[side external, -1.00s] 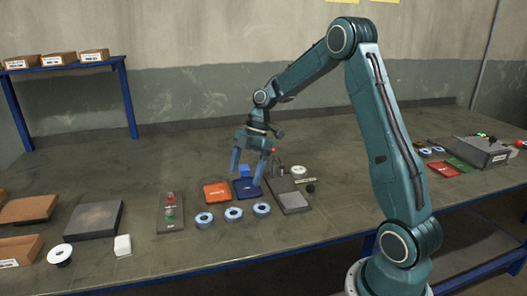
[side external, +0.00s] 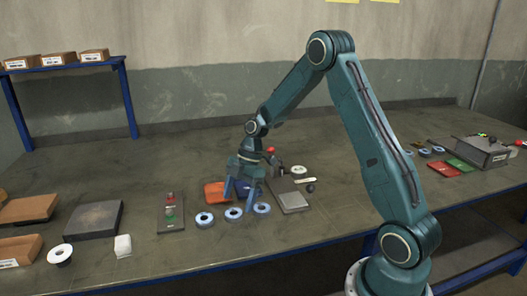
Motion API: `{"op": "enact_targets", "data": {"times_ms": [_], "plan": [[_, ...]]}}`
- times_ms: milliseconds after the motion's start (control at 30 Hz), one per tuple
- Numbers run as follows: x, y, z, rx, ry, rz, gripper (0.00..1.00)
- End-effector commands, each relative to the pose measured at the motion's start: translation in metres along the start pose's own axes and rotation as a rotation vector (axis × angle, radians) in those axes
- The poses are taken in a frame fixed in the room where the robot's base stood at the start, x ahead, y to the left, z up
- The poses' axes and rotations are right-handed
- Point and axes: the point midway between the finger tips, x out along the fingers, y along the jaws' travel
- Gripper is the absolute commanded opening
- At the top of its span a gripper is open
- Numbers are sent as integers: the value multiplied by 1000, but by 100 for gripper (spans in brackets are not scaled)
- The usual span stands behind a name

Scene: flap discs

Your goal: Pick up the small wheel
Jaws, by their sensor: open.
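Three small blue-and-white ring-shaped wheels lie flat in a row near the front of the table: a left one (side external: 204,219), a middle one (side external: 233,215) and a right one (side external: 262,209). I cannot tell which one is the small wheel. My gripper (side external: 239,199) points down with its fingers spread and nothing seen between them. Its fingertips are just above and behind the middle wheel, in the picture. I cannot tell the exact height. The gripper partly hides the orange pad (side external: 213,192) and the dark blue pad (side external: 242,188).
A control panel with red and green buttons (side external: 170,213) lies left of the wheels. A grey plate (side external: 293,202) and a white ring (side external: 299,171) are to the right. A black-centred white disc (side external: 60,255) and a white block (side external: 123,245) stand front left.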

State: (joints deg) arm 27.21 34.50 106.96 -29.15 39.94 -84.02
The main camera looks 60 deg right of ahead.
Motion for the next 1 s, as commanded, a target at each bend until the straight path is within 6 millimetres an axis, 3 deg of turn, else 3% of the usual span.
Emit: {"op": "enact_targets", "data": {"times_ms": [333, 900, 1000], "plan": [[36, 1, -1, -2, -1, -2, 76], [39, 1, -1, -2, -1, 1, 76], [39, 1, -1, -2, -1, 1, 56]]}}
